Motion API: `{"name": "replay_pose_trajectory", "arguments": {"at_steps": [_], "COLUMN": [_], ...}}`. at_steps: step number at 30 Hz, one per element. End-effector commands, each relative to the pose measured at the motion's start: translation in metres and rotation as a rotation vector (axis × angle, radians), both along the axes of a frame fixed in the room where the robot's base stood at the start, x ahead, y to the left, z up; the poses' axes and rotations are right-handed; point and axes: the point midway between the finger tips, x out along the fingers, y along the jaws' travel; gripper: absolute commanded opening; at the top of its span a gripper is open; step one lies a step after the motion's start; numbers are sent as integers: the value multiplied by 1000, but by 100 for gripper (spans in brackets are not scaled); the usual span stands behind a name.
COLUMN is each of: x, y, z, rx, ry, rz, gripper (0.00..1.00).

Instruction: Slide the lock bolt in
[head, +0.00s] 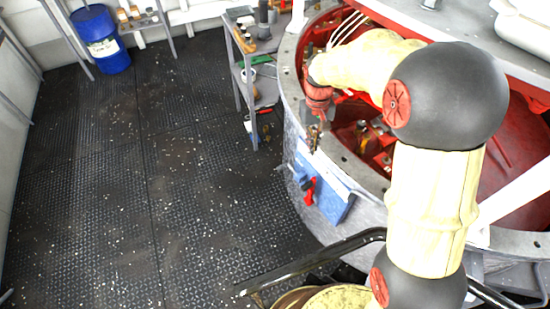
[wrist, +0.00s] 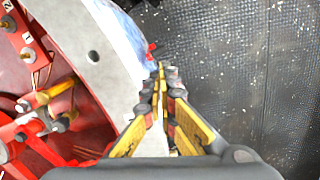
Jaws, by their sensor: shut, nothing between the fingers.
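A blue plate (head: 331,190) is mounted on the outer side of the grey ring wall, with a small red handle (head: 310,191) on it. I cannot clearly make out which part is the lock bolt; the red handle seems to belong to it. My gripper (head: 314,137) is above the top of the plate, over the ring's rim, pointing down. In the wrist view my gripper (wrist: 161,72) has its yellow fingers shut with nothing between them. The red handle (wrist: 152,47) shows just beyond the fingertips, apart from them in the picture; the fingers hide part of the plate.
The grey ring (head: 288,85) surrounds a red machine interior with pipes and fittings. A grey shelf cart (head: 240,75) with tools stands beside it. A blue drum (head: 102,40) is at the back left. The dark riveted floor (head: 150,180) is clear.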

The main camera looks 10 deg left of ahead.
Motion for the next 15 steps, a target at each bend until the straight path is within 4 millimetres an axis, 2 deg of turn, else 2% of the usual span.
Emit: {"name": "replay_pose_trajectory", "arguments": {"at_steps": [1, 6, 15], "x": [8, 32, 65], "y": [9, 37, 85], "z": [-12, -47, -115], "rx": [-5, -21, -45], "ry": [13, 45, 94], "rz": [15, 61, 146], "gripper": [0, 0, 0]}}
